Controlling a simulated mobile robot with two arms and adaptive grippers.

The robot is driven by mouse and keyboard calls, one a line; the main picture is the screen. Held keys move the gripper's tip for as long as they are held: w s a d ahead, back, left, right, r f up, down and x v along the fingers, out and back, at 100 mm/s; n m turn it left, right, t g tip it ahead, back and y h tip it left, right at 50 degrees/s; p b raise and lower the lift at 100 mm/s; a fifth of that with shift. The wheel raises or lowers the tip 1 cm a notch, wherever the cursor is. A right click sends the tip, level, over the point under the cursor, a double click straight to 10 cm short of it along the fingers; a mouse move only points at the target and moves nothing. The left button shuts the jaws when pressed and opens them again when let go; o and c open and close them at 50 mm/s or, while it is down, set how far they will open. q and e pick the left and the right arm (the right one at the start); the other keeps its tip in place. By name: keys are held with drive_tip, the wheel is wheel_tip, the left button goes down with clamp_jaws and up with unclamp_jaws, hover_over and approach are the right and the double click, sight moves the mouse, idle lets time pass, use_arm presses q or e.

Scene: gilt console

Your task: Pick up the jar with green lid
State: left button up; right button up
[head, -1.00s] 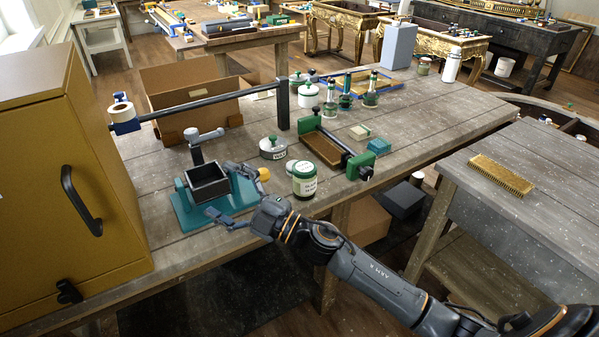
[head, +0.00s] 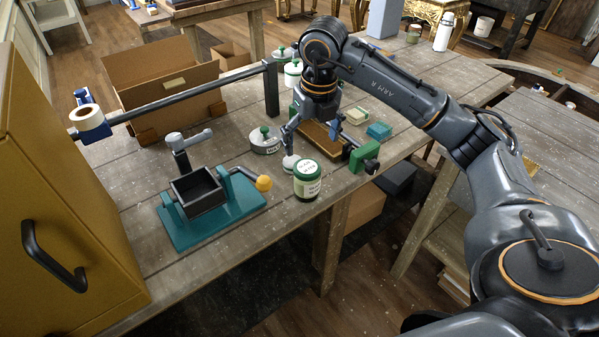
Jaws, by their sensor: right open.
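The jar with the green lid (head: 307,184) stands upright near the front edge of the wooden workbench. It is dark green with a pale label and a whitish lid top. My right gripper (head: 318,152) points down just behind and above the jar, with its fingers spread apart. Nothing shows between the fingers, and I cannot tell whether one touches the small pale object behind the jar. My left gripper is out of view.
A flat tin with a green knob (head: 265,140) stands left of the jar. A teal clamp base with a black box (head: 197,192) is further left. A brown tray with green ends (head: 322,140) lies behind my gripper. A yellow cabinet (head: 60,220) fills the left.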

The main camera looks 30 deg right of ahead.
sight(309, 168)
wheel_tip(309, 168, down, 8)
drive_tip(key=shift+w+d+r+p, duration=0.1)
drive_tip(key=shift+w+p, duration=0.05)
drive_tip(key=shift+p, duration=0.65)
drive_tip(key=shift+w+f, duration=0.15)
drive_tip(key=shift+f, duration=0.05)
drive_tip(key=f+p, duration=0.1)
drive_tip(key=f, duration=0.1)
drive_tip(key=w+f+p, duration=0.1)
drive_tip(key=f, duration=0.1)
drive_tip(key=shift+p, duration=0.3)
drive_tip(key=shift+f, duration=0.45)
drive_tip(key=c, duration=0.8)
drive_tip(key=shift+r, duration=0.1)
drive_tip(key=c, duration=0.9)
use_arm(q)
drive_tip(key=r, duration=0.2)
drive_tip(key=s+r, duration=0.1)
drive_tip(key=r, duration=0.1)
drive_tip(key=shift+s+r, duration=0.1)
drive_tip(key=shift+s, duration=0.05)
use_arm(e)
drive_tip(key=shift+w, duration=0.1)
drive_tip(key=shift+c, duration=0.2)
drive_tip(key=shift+r, duration=0.1)
